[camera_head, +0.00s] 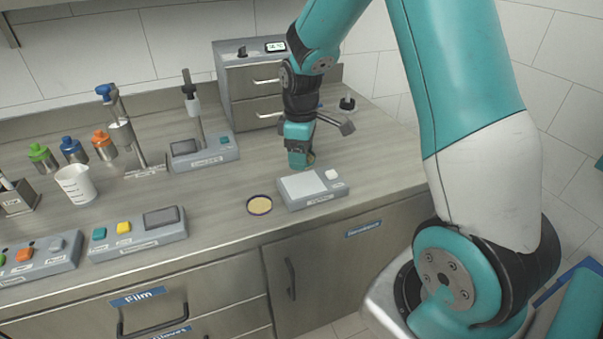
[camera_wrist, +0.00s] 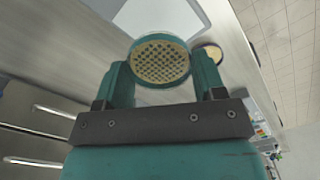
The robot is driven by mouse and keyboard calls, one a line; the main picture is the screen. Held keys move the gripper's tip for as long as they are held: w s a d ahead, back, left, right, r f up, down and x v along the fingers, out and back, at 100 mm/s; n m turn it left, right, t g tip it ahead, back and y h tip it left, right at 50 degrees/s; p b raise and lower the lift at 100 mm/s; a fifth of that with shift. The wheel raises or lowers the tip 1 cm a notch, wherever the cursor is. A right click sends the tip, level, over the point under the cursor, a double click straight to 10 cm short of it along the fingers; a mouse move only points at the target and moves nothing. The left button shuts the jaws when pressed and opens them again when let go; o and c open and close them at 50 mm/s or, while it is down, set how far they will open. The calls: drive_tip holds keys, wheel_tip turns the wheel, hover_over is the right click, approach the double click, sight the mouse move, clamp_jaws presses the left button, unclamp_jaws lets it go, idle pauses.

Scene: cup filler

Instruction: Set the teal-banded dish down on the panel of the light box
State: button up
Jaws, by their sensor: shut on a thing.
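The teal-banded dish (camera_wrist: 160,60) is between the two fingers of my gripper (camera_wrist: 162,75), its dotted yellowish face toward the wrist camera. In the head view my gripper (camera_head: 299,160) points down just behind the light box, and only a sliver of the dish (camera_head: 311,158) shows beside it. The light box (camera_head: 313,201) is a low grey unit near the counter's front edge, with a pale flat panel (camera_head: 301,185) on top and a white knob at its right. The panel also shows at the top of the wrist view (camera_wrist: 165,14) and looks empty.
A dark-blue-rimmed yellowish dish (camera_head: 259,204) lies on the counter just left of the light box. A grey device with a post (camera_head: 205,152) stands to the left, and a drawer unit (camera_head: 247,80) stands behind. Button boxes (camera_head: 137,235) line the front left.

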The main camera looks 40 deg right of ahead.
sight(301, 184)
wheel_tip(301, 184, down, 6)
drive_tip(key=shift+f, duration=0.25)
drive_tip(key=shift+f, duration=0.1)
drive_tip(key=o, duration=0.9)
drive_tip(key=r, duration=1.2)
drive_tip(key=shift+s+a+r+b, duration=0.2)
drive_tip(key=shift+a+r+b, duration=0.1)
drive_tip(key=shift+a+b, duration=0.05)
drive_tip(key=s+a+r+y, duration=0.2)
drive_tip(key=s+a+r, duration=0.1)
drive_tip(key=s+a, duration=0.7)
drive_tip(key=s+a+r+m+y, duration=0.1)
drive_tip(key=s+a+r, duration=0.3)
drive_tip(key=s+a, duration=0.7)
drive_tip(key=shift+s+a+r+y, duration=0.2)
drive_tip(key=shift+s+y, duration=0.4)
drive_tip(key=shift+s, duration=0.05)
